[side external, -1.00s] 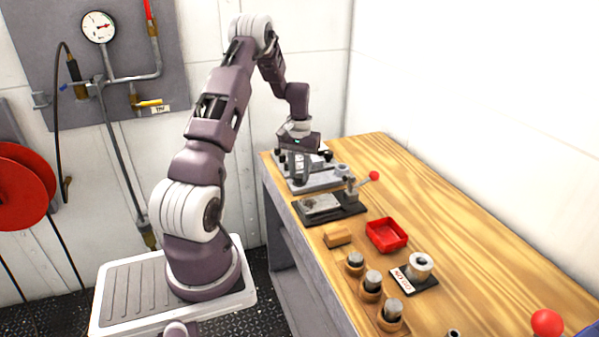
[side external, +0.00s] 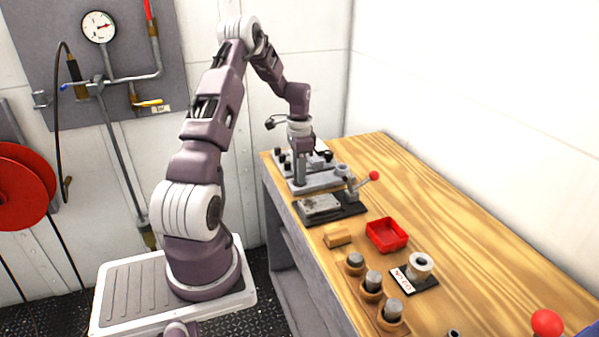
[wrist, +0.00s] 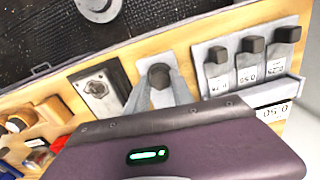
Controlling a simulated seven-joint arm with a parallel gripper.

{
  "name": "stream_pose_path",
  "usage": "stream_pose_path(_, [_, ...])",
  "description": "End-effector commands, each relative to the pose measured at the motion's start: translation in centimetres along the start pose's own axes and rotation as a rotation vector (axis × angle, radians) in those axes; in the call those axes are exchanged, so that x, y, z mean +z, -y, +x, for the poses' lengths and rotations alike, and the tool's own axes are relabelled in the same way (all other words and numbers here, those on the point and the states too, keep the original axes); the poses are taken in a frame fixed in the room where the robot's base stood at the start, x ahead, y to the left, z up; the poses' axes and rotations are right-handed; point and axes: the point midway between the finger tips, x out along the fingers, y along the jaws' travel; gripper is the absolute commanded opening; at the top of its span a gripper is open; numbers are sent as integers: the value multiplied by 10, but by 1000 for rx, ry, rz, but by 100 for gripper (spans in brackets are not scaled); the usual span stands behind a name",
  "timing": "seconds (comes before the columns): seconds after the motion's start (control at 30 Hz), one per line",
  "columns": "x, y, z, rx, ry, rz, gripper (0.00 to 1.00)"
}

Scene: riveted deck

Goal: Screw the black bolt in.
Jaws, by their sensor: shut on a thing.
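The black bolt (wrist: 159,73) shows its dark head in the wrist view, above a light grey metal fixture. My gripper (wrist: 160,84) is shut on this head, with one grey finger on each side. The bolt's shank and the hole under it are hidden, so I cannot tell how deep it sits. In the side view my gripper (side external: 300,180) points straight down over the grey fixture (side external: 325,180) at the far end of the bench. The bolt is too small to make out there.
Several dark-headed pieces (wrist: 252,46) stand in a labelled grey rack beside the bolt. A dark plate with a clamp (side external: 322,206) and red-knobbed lever (side external: 374,176) lies nearer. A red tray (side external: 386,235), wooden block (side external: 338,236) and cylinders in holders (side external: 373,282) follow.

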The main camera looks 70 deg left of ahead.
Motion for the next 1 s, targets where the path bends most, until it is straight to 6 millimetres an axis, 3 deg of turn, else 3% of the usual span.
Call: stream_pose_path(1.0, [-2,2,-2,-8,-2,959,0])
